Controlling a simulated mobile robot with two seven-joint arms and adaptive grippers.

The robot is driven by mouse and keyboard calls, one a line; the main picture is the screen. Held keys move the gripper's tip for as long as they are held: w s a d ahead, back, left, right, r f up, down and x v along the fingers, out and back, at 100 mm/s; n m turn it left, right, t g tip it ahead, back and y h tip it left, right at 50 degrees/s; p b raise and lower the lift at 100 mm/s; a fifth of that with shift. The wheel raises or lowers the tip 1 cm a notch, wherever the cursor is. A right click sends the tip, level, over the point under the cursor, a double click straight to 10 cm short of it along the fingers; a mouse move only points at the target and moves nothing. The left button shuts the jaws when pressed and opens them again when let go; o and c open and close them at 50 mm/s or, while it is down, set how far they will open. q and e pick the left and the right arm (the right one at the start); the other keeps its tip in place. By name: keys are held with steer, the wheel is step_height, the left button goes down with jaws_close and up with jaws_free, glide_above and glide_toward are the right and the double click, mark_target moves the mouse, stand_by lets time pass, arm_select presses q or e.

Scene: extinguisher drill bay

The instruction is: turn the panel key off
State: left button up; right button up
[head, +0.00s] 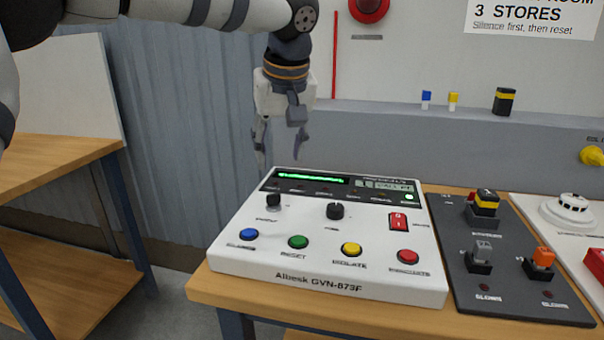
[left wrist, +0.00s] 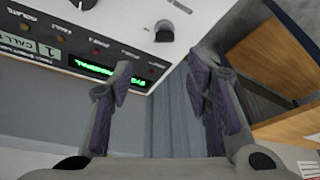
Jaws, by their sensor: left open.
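The white control panel (head: 320,283) lies on a wooden table. A small dark upright switch (head: 273,200) stands at its left, and a round black knob (head: 335,211) stands near its middle; the labels are too blurred to tell which is the key. My left gripper (head: 280,150) is open and empty, pointing down above and behind the panel's back left edge, apart from both controls. In the left wrist view its fingers (left wrist: 160,85) are spread, with a dark round control (left wrist: 163,31) on the panel beyond them. My right gripper is not in view.
The panel also has a lit green display (head: 312,177), a red rocker switch (head: 399,221) and several coloured buttons along its front. A dark board (head: 480,265) with switches lies to the right. A grey ledge (head: 400,130) runs behind. A wooden shelf unit (head: 60,150) stands left.

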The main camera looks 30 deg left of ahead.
arm_select(q)
glide_toward(274, 206)
steer(key=x, duration=0.7)
steer(key=shift+w+a+r, duration=0.25)
steer(key=shift+w+a, duration=0.1)
jaws_close()
